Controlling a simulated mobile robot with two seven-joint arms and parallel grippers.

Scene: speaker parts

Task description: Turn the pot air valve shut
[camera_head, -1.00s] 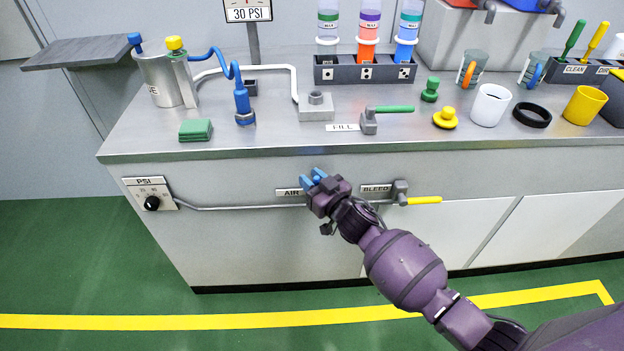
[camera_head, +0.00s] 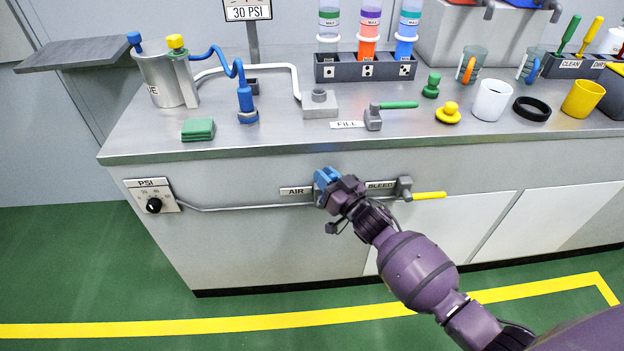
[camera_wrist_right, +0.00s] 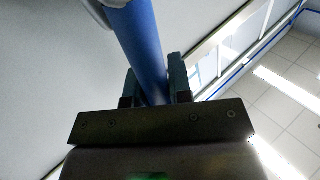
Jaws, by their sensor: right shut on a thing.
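The pot air valve is on the thin pipe along the counter's front, beside the AIR label (camera_head: 296,191). My right gripper (camera_head: 326,178) is at this valve and hides most of it in the head view. The right wrist view shows the valve's blue handle (camera_wrist_right: 140,42) as a round bar running between the two dark fingers of my right gripper (camera_wrist_right: 161,82). The gripper is shut on this handle. A pale rounded part shows at the handle's far end. The handle's exact angle is hard to tell. My left gripper is not in view.
The BLEED valve with its yellow handle (camera_head: 429,195) is close to the right of my gripper. A PSI knob (camera_head: 154,205) is at the pipe's left end. The metal pot (camera_head: 160,82) and the FILL valve's green handle (camera_head: 398,105) are on the counter above.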

